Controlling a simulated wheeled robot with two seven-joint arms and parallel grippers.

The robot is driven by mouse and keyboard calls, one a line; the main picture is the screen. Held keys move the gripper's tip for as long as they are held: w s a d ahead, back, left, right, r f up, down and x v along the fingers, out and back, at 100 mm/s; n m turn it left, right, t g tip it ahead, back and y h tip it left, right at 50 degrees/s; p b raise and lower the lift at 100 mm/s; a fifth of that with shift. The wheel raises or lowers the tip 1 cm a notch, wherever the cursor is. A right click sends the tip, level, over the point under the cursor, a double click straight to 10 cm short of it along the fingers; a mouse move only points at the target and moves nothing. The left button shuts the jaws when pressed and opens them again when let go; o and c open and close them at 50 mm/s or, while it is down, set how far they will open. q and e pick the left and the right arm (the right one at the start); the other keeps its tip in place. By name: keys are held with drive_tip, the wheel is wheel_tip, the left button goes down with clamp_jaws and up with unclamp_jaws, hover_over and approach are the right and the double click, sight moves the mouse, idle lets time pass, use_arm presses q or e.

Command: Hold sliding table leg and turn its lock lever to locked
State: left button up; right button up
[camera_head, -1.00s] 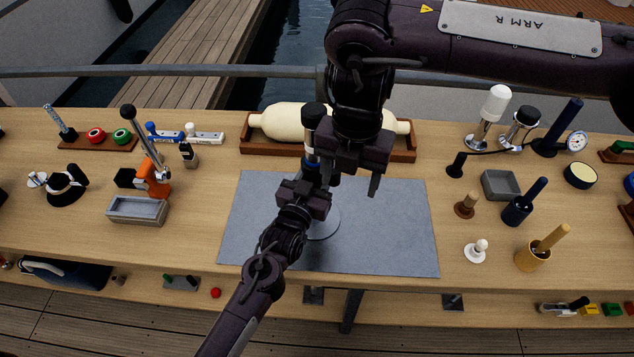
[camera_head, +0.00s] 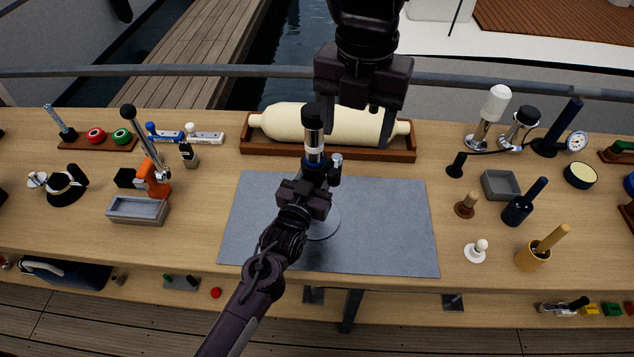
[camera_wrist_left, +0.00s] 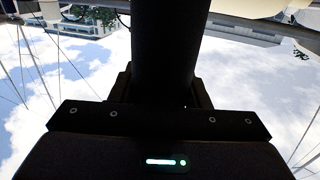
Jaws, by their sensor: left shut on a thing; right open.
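The sliding table leg (camera_head: 314,130) stands upright on the grey mat, with a black top, a silver band and a blue ring; part of its round base (camera_head: 325,222) shows. My left gripper (camera_head: 317,178) is shut on the leg below the ring. In the left wrist view the leg (camera_wrist_left: 166,50) is a dark post at the gripper. A small silver-ended part (camera_head: 337,158), probably the lock lever, sticks up right of the leg; I cannot tell its setting. My right gripper (camera_head: 358,120) is open and empty, above and right of the leg's top, its fingers pointing down.
The grey mat (camera_head: 395,225) is otherwise clear. Behind it a cream roller-shaped fender lies in a wooden tray (camera_head: 402,155). A grey bin (camera_head: 138,210) and an orange-based lever (camera_head: 155,178) stand left. A grey tray (camera_head: 500,186) and several handled tools stand right.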

use_arm(q)
drive_tip(key=shift+f, duration=0.25)
drive_tip(key=o, duration=1.2)
drive_tip(key=shift+r, duration=0.15)
drive_tip(key=v, duration=1.2)
